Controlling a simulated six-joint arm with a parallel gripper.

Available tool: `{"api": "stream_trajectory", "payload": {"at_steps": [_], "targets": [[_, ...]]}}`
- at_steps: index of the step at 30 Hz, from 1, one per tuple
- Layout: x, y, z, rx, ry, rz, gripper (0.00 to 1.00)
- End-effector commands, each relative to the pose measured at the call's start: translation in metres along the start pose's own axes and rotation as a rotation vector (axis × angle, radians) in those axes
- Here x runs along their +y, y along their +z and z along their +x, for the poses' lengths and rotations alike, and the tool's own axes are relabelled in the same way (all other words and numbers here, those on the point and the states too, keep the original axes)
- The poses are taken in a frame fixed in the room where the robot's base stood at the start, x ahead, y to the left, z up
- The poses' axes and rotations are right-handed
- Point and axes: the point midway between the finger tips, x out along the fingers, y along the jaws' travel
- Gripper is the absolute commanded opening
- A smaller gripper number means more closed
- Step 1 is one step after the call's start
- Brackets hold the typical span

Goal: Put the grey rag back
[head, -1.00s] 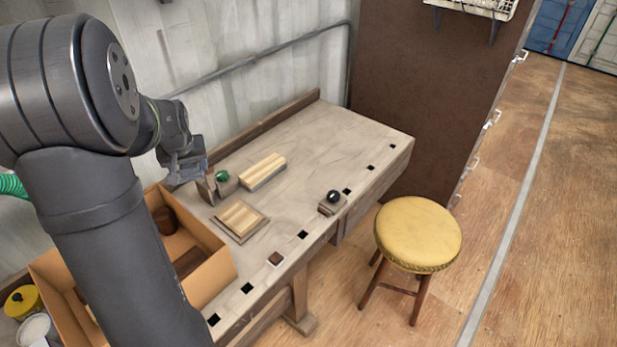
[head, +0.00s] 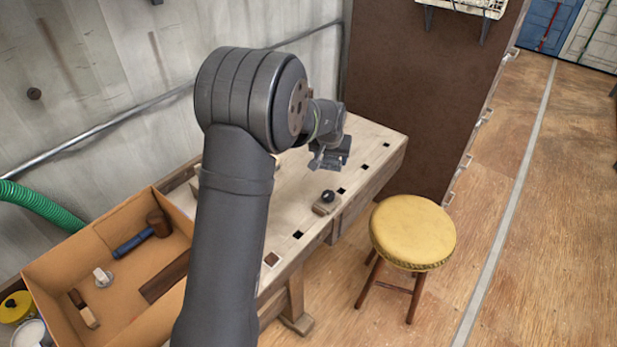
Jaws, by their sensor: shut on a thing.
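My gripper (head: 328,164) is over the back right part of the workbench (head: 372,138), above the surface. It is shut on a small dark grey thing at its tip, which looks like the grey rag, but its outline blends with the jaws. I see no other grey rag in view. My arm hides the middle and left of the bench top.
An open cardboard box (head: 75,262) at the left holds a mallet (head: 158,222) and other tools. A small block with a black knob (head: 327,199) sits near the bench's front edge. A yellow stool (head: 412,235) stands in front. A brown cabinet (head: 425,100) rises beyond the right end.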

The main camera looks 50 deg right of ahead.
Motion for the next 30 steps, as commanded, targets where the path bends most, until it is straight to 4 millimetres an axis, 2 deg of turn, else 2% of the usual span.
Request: {"api": "stream_trajectory", "payload": {"at_steps": [2,5,8,15,19,24,30], "targets": [[0.015,-0.001,0.003,0.000,0.008,0.019,0.40],[0.018,-0.002,0.009,0.000,0.012,0.027,0.40],[0.006,-0.005,0.020,0.000,0.013,0.026,0.40],[-0.044,-0.014,0.060,-0.001,0.011,0.025,0.40],[-0.066,-0.019,0.078,-0.001,0.012,0.027,0.40],[-0.081,-0.022,0.089,0.000,0.013,0.028,0.40],[-0.082,-0.017,0.104,-0.001,0.013,0.029,0.40]]}}
